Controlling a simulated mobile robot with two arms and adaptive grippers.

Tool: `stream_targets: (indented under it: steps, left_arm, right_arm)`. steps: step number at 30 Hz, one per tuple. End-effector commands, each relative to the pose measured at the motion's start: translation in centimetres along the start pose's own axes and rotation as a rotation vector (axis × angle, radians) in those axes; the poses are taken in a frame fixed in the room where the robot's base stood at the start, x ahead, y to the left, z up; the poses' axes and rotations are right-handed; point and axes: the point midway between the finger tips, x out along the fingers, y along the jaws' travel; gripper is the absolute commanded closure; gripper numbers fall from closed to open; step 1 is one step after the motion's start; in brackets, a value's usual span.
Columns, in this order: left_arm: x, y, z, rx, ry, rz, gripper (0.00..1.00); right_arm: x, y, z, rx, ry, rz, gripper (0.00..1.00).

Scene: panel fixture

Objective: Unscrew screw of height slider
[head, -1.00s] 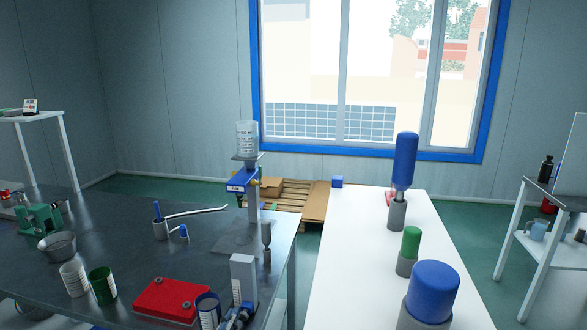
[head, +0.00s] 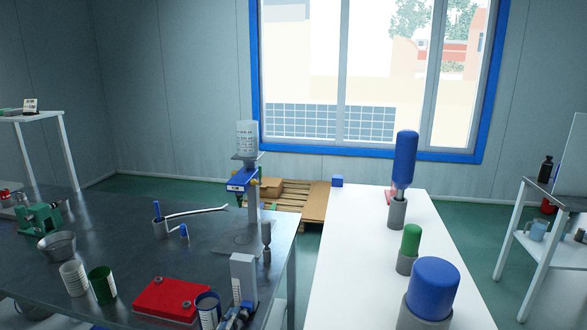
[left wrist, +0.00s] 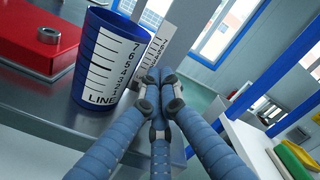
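A stand (head: 252,207) on the dark table carries a blue bracket (head: 240,182) with small yellow knobs (head: 254,182) and a clear marked cylinder (head: 247,138) on top. The knobs may include the slider's screw; they are too small to tell. A white post with a scale (head: 243,278) stands at the table's front right corner. My left gripper (head: 238,318) is low beside this post, far from the blue bracket. In the left wrist view its blue fingers (left wrist: 160,92) come together at the grey tips, with nothing visible between them. My right gripper is out of view.
A blue cup with a scale (head: 208,310) stands close to my left gripper, by a red box (head: 165,300). A white table (head: 340,270) with blue and green capped items is to the right, across a narrow gap.

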Motion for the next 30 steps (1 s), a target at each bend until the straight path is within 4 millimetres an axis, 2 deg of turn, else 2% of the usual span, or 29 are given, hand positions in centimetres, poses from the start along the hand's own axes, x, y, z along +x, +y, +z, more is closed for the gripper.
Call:
stream_targets:
  steps: [18,30]
  left_arm:
    - [0.2,2.2,0.2,0.006,-0.006,0.010,1.00]
    - [0.1,2.6,0.1,0.005,-0.005,0.011,1.00]
  right_arm:
    - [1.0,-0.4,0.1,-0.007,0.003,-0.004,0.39]
    - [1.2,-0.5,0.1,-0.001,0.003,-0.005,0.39]
